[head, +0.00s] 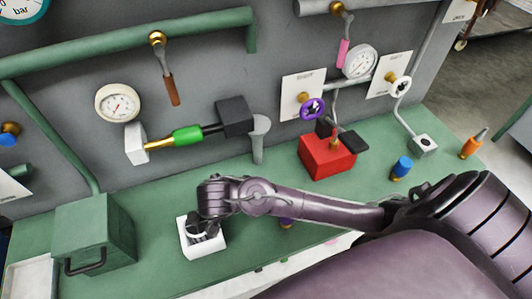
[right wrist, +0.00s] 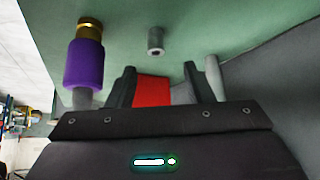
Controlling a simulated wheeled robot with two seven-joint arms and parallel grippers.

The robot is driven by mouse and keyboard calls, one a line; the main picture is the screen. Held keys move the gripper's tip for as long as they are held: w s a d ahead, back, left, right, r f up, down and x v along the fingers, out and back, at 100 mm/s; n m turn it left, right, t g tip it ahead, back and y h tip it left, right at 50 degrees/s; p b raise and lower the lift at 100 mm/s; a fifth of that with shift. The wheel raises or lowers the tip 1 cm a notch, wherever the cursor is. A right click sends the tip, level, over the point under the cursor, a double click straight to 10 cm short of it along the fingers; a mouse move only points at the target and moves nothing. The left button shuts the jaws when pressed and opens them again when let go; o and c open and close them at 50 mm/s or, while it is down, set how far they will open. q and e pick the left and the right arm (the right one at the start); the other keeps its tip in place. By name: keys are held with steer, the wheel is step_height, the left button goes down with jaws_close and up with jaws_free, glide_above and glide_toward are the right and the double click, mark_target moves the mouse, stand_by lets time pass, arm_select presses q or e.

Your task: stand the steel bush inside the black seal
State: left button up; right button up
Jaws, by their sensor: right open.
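The steel bush (right wrist: 155,41), a small grey cylinder with a dark hole in its end, stands on the green bench in the right wrist view. In the head view I cannot make it out; my right arm covers part of the bench. My right gripper (right wrist: 159,70) is open, with its two dark fingers apart and the bush beyond the tips. In the head view the right gripper (head: 205,222) is over a white block (head: 208,248) and hides part of it. I cannot pick out the black seal; dark shapes at the block blend with my gripper. My left gripper is not in view.
A purple piece with a brass end (right wrist: 85,62) stands beside the bush. A red box (head: 327,158), a blue-topped piece (head: 402,167) and an orange one (head: 471,145) are to the right. A green box (head: 95,232) stands left. Pipes and valves line the back wall.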

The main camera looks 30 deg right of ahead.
steer(key=shift+b+x, duration=0.5)
steer(key=shift+x, duration=0.4)
steer(key=shift+s+d+f, duration=0.1)
steer(key=shift+d+f, duration=0.05)
steer(key=shift+f, duration=0.2)
steer(key=shift+d+f, duration=0.1)
steer(key=shift+d, duration=0.15)
steer(key=p+x, duration=0.2)
steer(key=x, duration=0.1)
steer(key=shift+d+f, duration=0.2)
steer(key=shift+f, duration=0.15)
steer(key=shift+d+f, duration=0.2)
steer(key=shift+f, duration=0.15)
jaws_close()
